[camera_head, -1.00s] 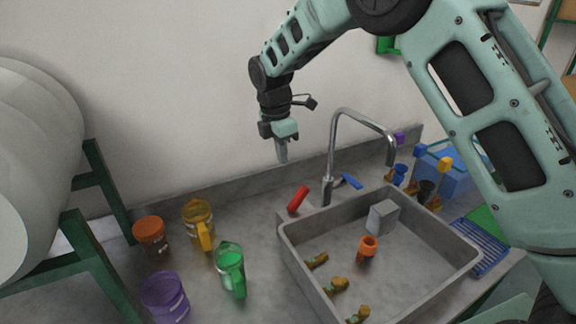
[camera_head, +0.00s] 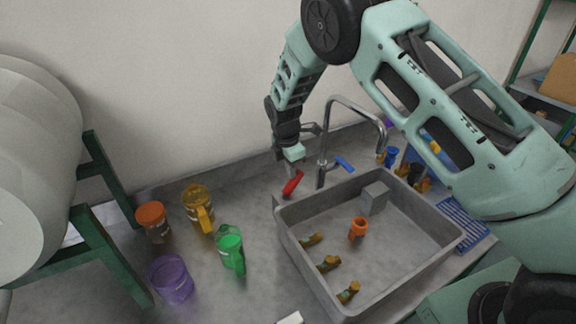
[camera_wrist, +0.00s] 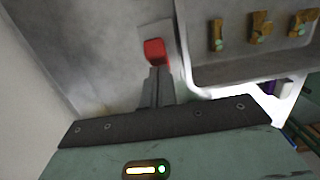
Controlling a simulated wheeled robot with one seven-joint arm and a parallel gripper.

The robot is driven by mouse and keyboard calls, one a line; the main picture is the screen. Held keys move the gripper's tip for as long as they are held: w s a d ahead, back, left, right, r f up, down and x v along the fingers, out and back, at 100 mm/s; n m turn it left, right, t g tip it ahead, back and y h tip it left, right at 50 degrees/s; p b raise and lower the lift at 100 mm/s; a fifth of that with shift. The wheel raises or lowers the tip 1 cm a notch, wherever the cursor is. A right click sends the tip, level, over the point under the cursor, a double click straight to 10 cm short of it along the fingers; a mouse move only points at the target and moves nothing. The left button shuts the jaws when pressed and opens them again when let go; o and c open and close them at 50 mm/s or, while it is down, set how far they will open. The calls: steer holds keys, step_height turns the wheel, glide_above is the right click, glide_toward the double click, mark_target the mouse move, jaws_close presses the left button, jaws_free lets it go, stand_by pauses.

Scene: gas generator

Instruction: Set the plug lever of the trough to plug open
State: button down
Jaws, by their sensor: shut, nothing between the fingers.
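A grey trough (camera_head: 285,240) is set in the counter. A red lever (camera_head: 292,183) is at its back left corner; it also shows in the wrist view (camera_wrist: 155,51) beside the trough wall. A blue lever (camera_head: 344,163) is right of the tap (camera_head: 323,150). The frames carry no label saying which is the plug lever. My gripper (camera_head: 293,165) is shut and empty, pointing down just above and behind the red lever. In the wrist view its fingertips (camera_wrist: 159,73) come very close to the red lever's lower end; I cannot tell whether they touch.
The curved metal tap stands right of my gripper. Inside the trough are an orange piece (camera_head: 358,228), a grey block (camera_head: 374,198) and several brown fittings. Orange, yellow, green and purple (camera_head: 170,279) vessels stand on the counter at left. The wall is close behind my gripper.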

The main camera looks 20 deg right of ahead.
steer(key=shift+w+d+f+y+b, duration=0.1)
steer(key=shift+d+f+y+b, duration=0.1)
steer(key=shift+d+y+b, duration=0.25)
steer(key=shift+w+d+f+y+b, duration=0.15)
steer(key=shift+d+y+b, duration=0.2)
steer(key=shift+b, duration=0.3)
steer(key=shift+d, duration=0.4)
steer(key=shift+s+a+r, duration=0.15)
steer(key=shift+a+r, duration=0.05)
steer(key=shift+a, duration=0.6)
